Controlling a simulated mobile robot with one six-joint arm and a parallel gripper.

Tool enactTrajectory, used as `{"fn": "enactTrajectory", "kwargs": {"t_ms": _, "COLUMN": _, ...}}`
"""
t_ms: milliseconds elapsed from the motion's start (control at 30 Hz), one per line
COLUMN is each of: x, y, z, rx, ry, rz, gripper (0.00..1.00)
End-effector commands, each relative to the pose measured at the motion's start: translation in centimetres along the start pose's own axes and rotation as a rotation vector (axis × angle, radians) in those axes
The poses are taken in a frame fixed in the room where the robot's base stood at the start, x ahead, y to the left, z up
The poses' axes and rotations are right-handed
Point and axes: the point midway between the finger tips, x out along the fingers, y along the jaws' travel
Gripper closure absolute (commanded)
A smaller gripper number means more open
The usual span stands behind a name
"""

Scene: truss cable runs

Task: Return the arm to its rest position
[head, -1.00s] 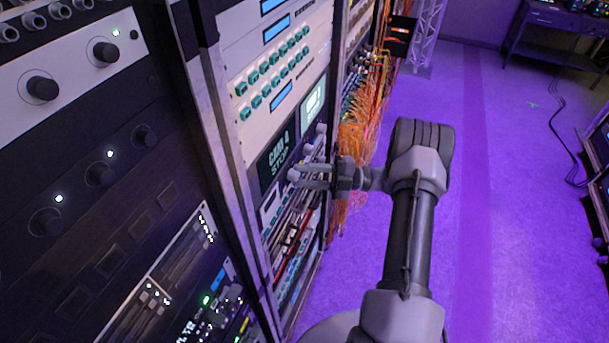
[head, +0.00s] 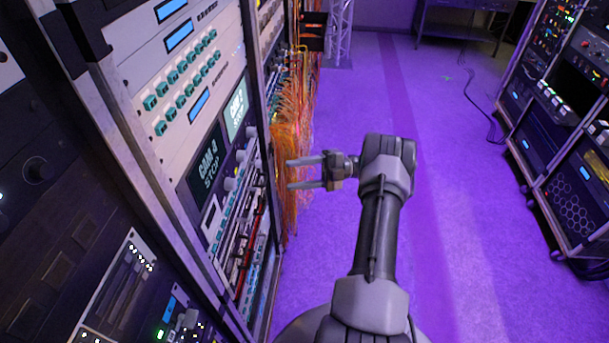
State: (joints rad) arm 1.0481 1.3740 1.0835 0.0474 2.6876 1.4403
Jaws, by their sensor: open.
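My gripper (head: 290,173) is open and empty, with its two grey fingers spread apart and pointing left. It is in the middle of the head view, held in the air to the right of the equipment rack (head: 120,70). My arm (head: 375,235) rises from the bottom of the view and bends left at the wrist. The fingertips overlap the orange cable bundle (head: 292,120) in the picture; I cannot tell whether they touch it.
The rack's panel holds a screen reading "CAM 8 STOP" (head: 208,160), a lit screen (head: 237,110) and grey knobs (head: 231,184). Another equipment rack (head: 570,130) stands at the right. A dark table (head: 465,20) stands at the back.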

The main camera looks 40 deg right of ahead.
Motion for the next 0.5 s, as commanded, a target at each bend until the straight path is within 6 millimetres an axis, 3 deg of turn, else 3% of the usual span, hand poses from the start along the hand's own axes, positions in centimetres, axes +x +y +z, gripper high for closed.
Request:
{"fn": "enactTrajectory", "kwargs": {"t_ms": 167, "x": -2.4, "y": -0.1, "z": 0.0, "rx": -0.001, "ry": 0.001, "rz": 0.000, "gripper": 0.49}}
{"fn": "enactTrajectory", "kwargs": {"t_ms": 500, "x": -2.6, "y": 0.0, "z": 0.0, "rx": 0.000, "ry": 0.001, "rz": 0.000, "gripper": 0.49}}
